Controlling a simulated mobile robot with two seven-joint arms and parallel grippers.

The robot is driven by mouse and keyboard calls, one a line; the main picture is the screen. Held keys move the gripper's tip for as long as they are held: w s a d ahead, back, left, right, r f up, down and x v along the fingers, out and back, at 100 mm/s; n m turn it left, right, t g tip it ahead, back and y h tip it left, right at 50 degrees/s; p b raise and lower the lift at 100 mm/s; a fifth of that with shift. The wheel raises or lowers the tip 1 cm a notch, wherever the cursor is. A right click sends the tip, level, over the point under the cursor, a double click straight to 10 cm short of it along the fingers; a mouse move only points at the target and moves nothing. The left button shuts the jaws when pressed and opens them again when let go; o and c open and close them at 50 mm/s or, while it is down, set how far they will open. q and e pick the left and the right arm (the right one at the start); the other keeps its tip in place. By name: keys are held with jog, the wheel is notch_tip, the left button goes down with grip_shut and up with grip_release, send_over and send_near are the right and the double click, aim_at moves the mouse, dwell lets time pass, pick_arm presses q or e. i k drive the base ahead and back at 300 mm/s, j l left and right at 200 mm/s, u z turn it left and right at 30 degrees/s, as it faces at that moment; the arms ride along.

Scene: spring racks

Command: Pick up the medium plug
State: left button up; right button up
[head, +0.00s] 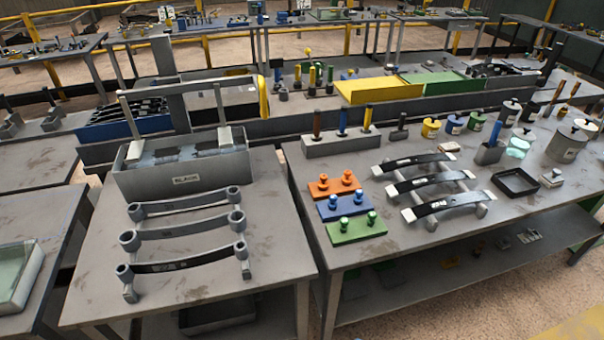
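Pairs of plugs stand on three small coloured plates on the right table. An orange pair (347,177) is on the orange plate (322,191). A blue pair (359,198) is on the blue plate (345,209). A green pair (372,217) is on the green plate (356,232). The plugs stand upright with rounded tops. Their sizes look close, and I cannot tell for certain which one is the medium plug. Neither of my grippers shows in the head view.
Curved leaf springs on a rack (435,192) lie right of the plates. A grey block (345,146) with coloured-handled tools stands behind them. The left table (200,288) holds more springs and a grey bin (190,178). A gap separates the two tables.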

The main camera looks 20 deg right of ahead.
aim_at(332, 204)
jog(key=l+u, duration=0.2)
jog(key=u, duration=0.3)
jog(key=l+u, duration=0.2)
jog(key=u, duration=0.3)
jog(key=k+l+u, duration=0.15)
jog(key=l, duration=0.2)
jog(key=l+u, duration=0.2)
jog(key=k+l+u, duration=0.15)
jog(key=l, duration=0.25)
